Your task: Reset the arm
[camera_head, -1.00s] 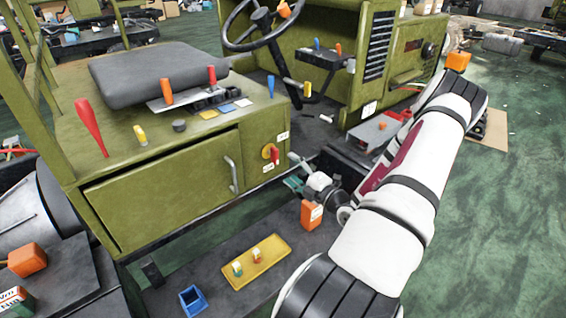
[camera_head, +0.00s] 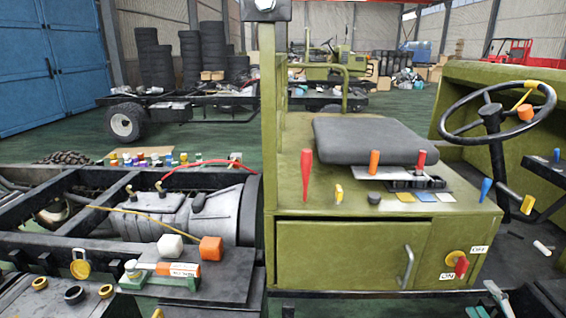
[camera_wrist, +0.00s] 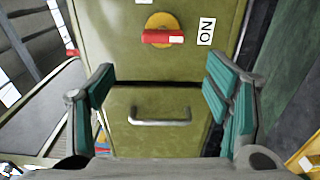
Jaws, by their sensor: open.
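My gripper (camera_wrist: 160,105) is open and empty in the wrist view, its two teal-padded fingers wide apart. Between them, farther off, is the silver handle (camera_wrist: 160,121) of a green cabinet door; the handle also shows in the head view (camera_head: 407,268). Above it in the wrist view is the red switch (camera_wrist: 162,37) on a yellow disc, beside an "ON" label; the switch also shows in the head view (camera_head: 461,265). A small part of my gripper shows at the bottom right edge of the head view. Most of my arm is outside that view.
The green vehicle body (camera_head: 340,255) has a dark seat (camera_head: 370,141), coloured levers and a steering wheel (camera_head: 497,110). At left are an open chassis frame with an engine, an orange block (camera_head: 211,249) and a padlock (camera_head: 80,264). Green floor lies behind.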

